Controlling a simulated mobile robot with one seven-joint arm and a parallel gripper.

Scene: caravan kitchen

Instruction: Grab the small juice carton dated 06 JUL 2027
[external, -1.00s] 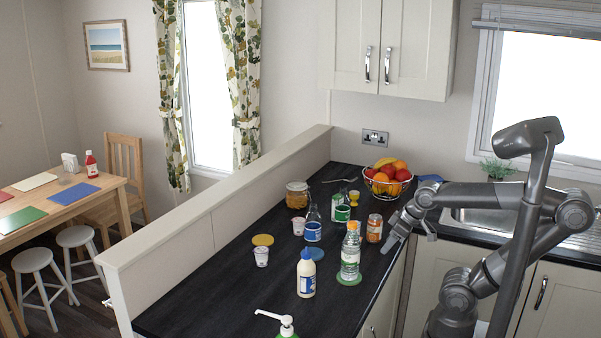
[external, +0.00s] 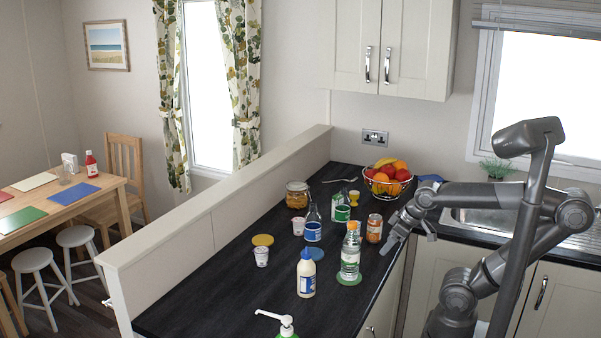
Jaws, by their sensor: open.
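A small white and green carton (external: 337,199) stands on the dark worktop in the external view, partly hidden behind a green and white can (external: 342,213). It may be a juice carton; any date on it is too small to read. My gripper (external: 387,248) is open and empty at the worktop's right edge, pointing left and down. It is to the right of the carton and nearer the camera, clear of it. An orange-labelled jar (external: 374,228) stands between them.
A clear bottle with a green label (external: 350,252), a white bottle (external: 306,274), a blue-labelled can (external: 312,231) and a glass bottle (external: 313,212) crowd the middle. A fruit basket (external: 386,181) stands behind. The left front worktop (external: 205,305) is clear.

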